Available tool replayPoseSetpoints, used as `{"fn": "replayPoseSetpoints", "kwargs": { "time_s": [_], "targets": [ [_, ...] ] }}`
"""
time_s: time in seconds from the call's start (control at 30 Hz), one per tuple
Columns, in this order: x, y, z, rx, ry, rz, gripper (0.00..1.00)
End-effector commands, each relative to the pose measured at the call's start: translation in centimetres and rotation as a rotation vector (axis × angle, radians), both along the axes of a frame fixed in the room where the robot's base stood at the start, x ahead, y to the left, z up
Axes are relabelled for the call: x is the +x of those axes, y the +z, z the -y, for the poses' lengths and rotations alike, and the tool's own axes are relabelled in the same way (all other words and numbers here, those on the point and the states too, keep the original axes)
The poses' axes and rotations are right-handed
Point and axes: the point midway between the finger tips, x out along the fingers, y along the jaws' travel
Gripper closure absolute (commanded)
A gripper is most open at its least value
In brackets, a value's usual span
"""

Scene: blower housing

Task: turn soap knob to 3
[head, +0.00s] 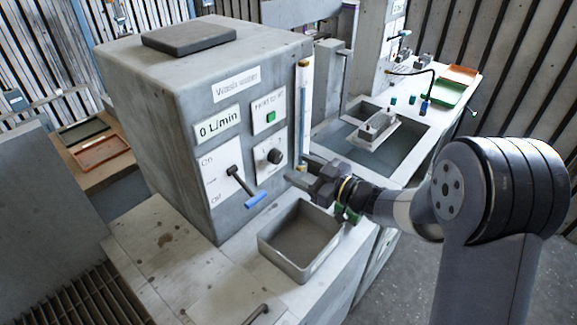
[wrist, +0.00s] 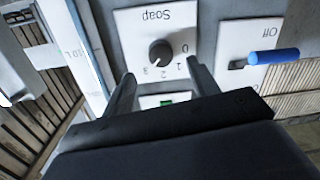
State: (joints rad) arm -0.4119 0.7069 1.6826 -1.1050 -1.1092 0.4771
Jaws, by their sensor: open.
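The soap knob (wrist: 160,53) is a dark round knob on a white panel labelled Soap, seen upside down in the wrist view. The numbers 0 to 3 are printed around it; I cannot tell clearly which one it points at. In the head view the knob (head: 274,156) sits on the front of the grey washer box. My gripper (wrist: 160,72) is open and empty, its fingers apart on either side below the knob in the wrist view. In the head view my gripper (head: 299,172) is just right of the knob panel, not visibly touching the knob.
A lever with a blue handle (head: 256,200) sticks out left of the knob and also shows in the wrist view (wrist: 273,56). A green button (head: 271,116) is above the knob. An open grey bin (head: 268,247) stands below my gripper. A display (head: 217,125) reads 0 L/min.

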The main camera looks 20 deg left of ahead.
Motion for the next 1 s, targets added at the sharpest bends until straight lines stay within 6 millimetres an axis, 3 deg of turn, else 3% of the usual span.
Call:
{"fn": "replayPoseSetpoints", "kwargs": {
  "time_s": [0.2, 0.4, 0.77, 1.0],
  "targets": [
    [-0.7, 0.0, 3.7, -0.001, -0.003, 0.001, 0.44],
    [-1.1, 0.2, 4.8, -0.001, -0.001, 0.0, 0.44],
    [-1.1, 0.2, 4.6, 0.0, 0.001, 0.0, 0.44],
    [-0.5, 0.3, 1.7, 0.0, 0.004, 0.0, 0.44]
  ]
}}
